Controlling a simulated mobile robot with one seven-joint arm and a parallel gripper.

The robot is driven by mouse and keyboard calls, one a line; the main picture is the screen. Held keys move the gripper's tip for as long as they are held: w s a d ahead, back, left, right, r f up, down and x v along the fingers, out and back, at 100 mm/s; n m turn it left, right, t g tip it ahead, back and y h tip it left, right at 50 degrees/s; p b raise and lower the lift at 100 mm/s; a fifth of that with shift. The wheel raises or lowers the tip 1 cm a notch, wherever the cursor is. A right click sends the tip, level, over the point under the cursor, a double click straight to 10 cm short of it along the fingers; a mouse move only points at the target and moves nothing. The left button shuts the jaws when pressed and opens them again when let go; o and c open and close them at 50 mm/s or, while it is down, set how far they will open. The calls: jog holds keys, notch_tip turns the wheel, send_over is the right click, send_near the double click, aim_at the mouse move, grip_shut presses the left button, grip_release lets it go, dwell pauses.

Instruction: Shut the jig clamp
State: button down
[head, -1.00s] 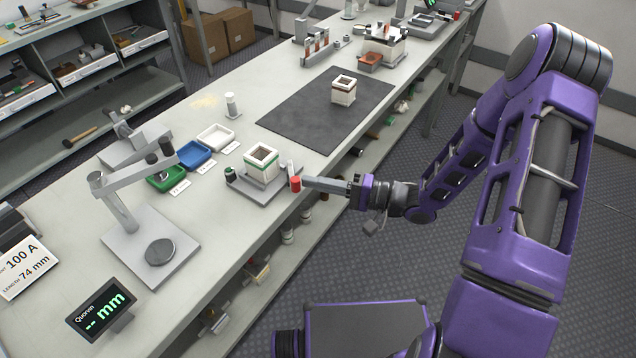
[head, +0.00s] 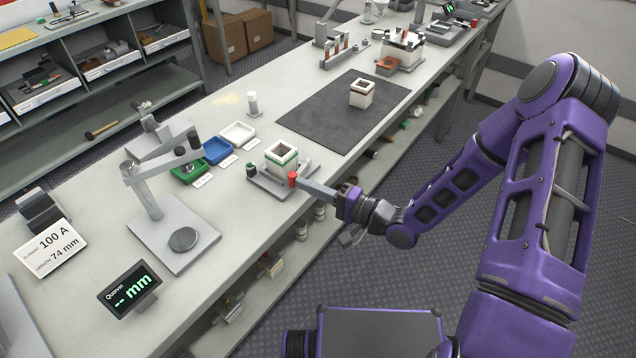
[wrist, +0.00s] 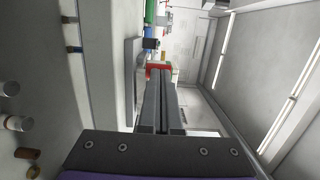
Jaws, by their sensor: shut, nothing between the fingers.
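The jig (head: 268,186) is a grey plate on the bench, near its front edge. The red-tipped clamp handle (head: 292,179) is at the block's front side. My gripper (head: 302,184) is shut and empty, reaching in from the right with its tips at the red tip. In the wrist view the red tip (wrist: 158,70) shows just beyond the closed fingers (wrist: 163,80); I cannot tell whether they touch. The clamp's contact with the block is unclear.
Green, blue (head: 217,151) and white trays lie behind. A measuring stand (head: 175,235) is left. A dark mat (head: 325,110) holds another white block (head: 362,93). Shelves lie below the bench edge.

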jog(key=shift+a, duration=0.9)
